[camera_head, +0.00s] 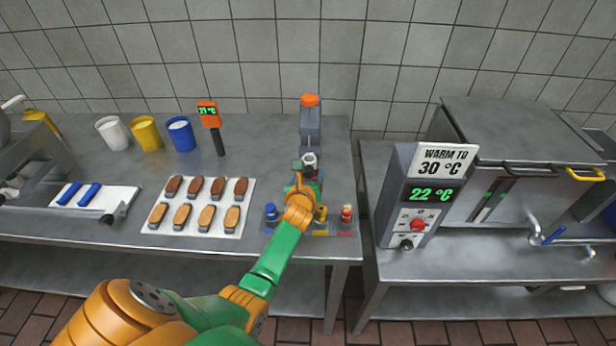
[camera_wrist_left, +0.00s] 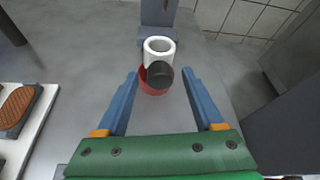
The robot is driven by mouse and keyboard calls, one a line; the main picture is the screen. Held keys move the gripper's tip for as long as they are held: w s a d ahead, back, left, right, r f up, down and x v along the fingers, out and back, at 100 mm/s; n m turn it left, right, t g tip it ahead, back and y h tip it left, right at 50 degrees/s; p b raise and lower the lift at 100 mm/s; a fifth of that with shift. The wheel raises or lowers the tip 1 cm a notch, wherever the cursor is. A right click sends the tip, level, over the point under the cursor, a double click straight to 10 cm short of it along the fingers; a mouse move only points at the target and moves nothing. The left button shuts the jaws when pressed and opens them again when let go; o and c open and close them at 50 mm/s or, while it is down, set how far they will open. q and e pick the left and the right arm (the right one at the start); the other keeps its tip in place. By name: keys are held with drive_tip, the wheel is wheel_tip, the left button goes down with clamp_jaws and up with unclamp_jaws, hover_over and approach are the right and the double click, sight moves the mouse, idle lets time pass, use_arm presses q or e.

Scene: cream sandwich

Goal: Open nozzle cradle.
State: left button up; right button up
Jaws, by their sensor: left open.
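The nozzle cradle appears to be the grey upright stand (camera_head: 310,125) with an orange cap, at the back right of the left table. A white ring-shaped holder (camera_head: 310,158) sits at its front. In the left wrist view the white holder (camera_wrist_left: 159,46) stands just beyond the fingertips, with a dark round piece (camera_wrist_left: 160,74) and a red round part (camera_wrist_left: 152,88) below it. My left gripper (camera_wrist_left: 159,73) is open, its blue fingers on either side of the dark and red parts, with visible gaps. In the head view my left gripper (camera_head: 306,176) partly hides the stand's base.
Blue (camera_head: 271,212), yellow (camera_head: 321,213) and red (camera_head: 346,213) nozzles stand near the front edge, close to my arm. A white tray (camera_head: 170,228) of brown and tan biscuits lies left. A control box (camera_head: 407,195) reading 22 °C stands on the right table.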

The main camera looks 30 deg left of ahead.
use_arm(q)
drive_tip(key=shift+s+r, duration=0.15)
drive_tip(key=c, duration=0.7)
clamp_jaws()
idle(0.6)
